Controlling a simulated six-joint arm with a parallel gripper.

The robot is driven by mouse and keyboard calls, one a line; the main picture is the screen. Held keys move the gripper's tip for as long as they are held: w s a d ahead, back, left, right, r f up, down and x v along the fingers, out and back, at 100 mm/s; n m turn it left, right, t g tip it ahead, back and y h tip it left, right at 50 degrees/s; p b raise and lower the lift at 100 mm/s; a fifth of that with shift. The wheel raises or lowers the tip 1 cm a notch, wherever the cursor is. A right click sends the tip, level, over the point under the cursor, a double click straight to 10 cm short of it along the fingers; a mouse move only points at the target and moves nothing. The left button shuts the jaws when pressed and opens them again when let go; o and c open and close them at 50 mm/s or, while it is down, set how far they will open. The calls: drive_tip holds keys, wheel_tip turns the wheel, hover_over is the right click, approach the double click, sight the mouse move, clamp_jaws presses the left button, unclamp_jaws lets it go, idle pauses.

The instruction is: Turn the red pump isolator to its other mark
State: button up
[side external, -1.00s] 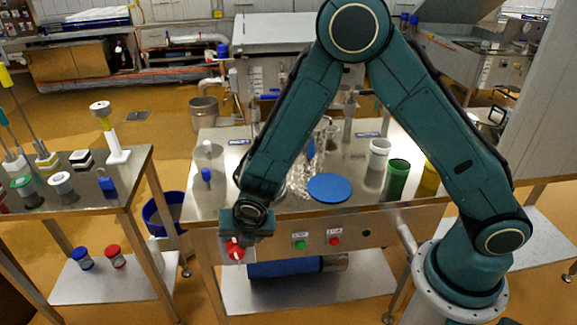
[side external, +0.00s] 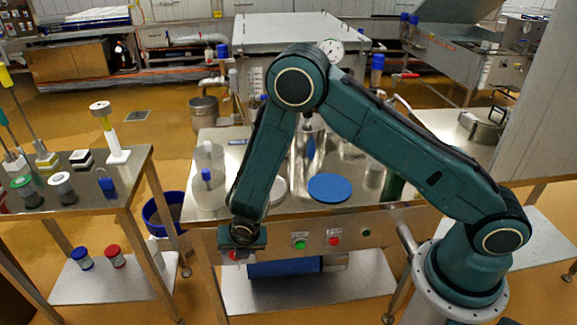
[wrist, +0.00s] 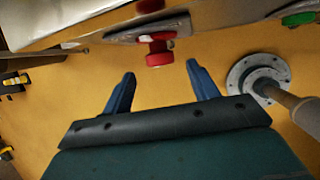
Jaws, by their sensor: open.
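The red pump isolator (wrist: 160,50) is a red knob on a grey plate on the front panel of the steel table. In the wrist view it lies just beyond the fingertips, roughly centred between them. My gripper (wrist: 160,69) has its two blue fingers spread wide, with nothing between them, and looks short of the knob. In the side view only a bit of the red isolator (side external: 233,256) shows below my gripper; the rest is hidden, so its setting cannot be read there.
A green button (side external: 299,244) and a red button (side external: 334,241) sit right of the isolator on the same panel. A blue disc (side external: 330,187) lies on the tabletop. A blue bucket (side external: 164,213) stands on the floor at left. Open floor lies before the panel.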

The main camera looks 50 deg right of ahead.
drive_tip(key=shift+x, duration=2.15)
drive_tip(key=c, duration=1)
